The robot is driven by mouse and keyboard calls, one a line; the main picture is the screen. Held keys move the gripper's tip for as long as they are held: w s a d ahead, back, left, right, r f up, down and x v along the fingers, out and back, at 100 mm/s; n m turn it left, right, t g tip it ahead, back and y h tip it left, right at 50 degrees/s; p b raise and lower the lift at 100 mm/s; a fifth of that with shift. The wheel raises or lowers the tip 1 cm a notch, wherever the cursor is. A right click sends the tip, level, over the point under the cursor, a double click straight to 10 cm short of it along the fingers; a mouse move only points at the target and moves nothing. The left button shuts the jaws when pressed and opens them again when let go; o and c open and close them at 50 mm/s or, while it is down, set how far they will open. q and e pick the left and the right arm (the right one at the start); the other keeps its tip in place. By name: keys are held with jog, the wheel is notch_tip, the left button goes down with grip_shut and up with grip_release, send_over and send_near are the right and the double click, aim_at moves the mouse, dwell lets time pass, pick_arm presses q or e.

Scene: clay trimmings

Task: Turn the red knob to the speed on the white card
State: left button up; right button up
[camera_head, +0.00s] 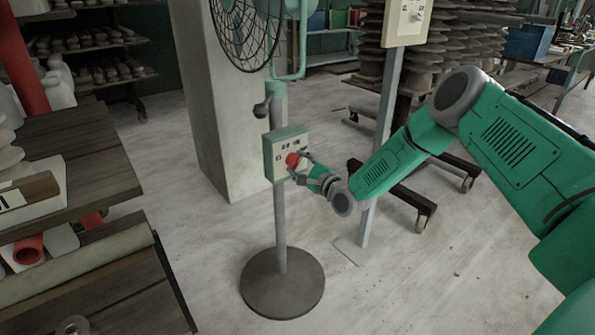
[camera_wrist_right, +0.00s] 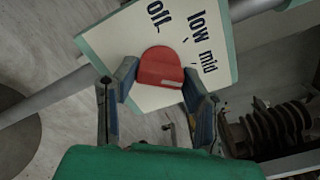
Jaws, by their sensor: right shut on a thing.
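The red knob (camera_head: 292,159) sits on the pale front of a small green-edged control box (camera_head: 271,160) on the fan's pole. In the right wrist view the knob (camera_wrist_right: 160,66) has a white mark near its lower edge. The words "low" and "mid" show to its right, and one that looks like "off" above left. My right gripper (camera_head: 300,166) is shut on the knob; its fingers (camera_wrist_right: 163,88) are on either side of it. A white card (camera_head: 12,200) with dark marks too small to read is at the left edge. My left gripper is out of view.
The fan's cage (camera_head: 245,30) is above the box, and its round base (camera_head: 282,283) stands on the floor. A concrete pillar (camera_head: 215,100) is behind. A post with a cream switch box (camera_head: 406,18) stands to the right. Wooden shelves (camera_head: 85,160) are at left.

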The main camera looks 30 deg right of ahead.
jog(key=shift+s+d+f+m+b, duration=0.1)
jog(key=shift+f+m+b, duration=0.1)
jog(key=shift+m+b, duration=1.25)
jog(key=shift+f+m+b, duration=0.2)
jog(key=shift+m+b, duration=1)
jog(key=shift+m, duration=0.45)
jog(key=o, duration=1.2)
jog(key=shift+f, duration=0.1)
jog(key=shift+c, duration=0.2)
jog(key=shift+d, duration=0.1)
jog(key=shift+r, duration=0.2)
jog(key=shift+s, duration=0.35)
jog(key=s+d, duration=0.1)
jog(key=s, duration=1)
jog(key=shift+s+f, duration=0.1)
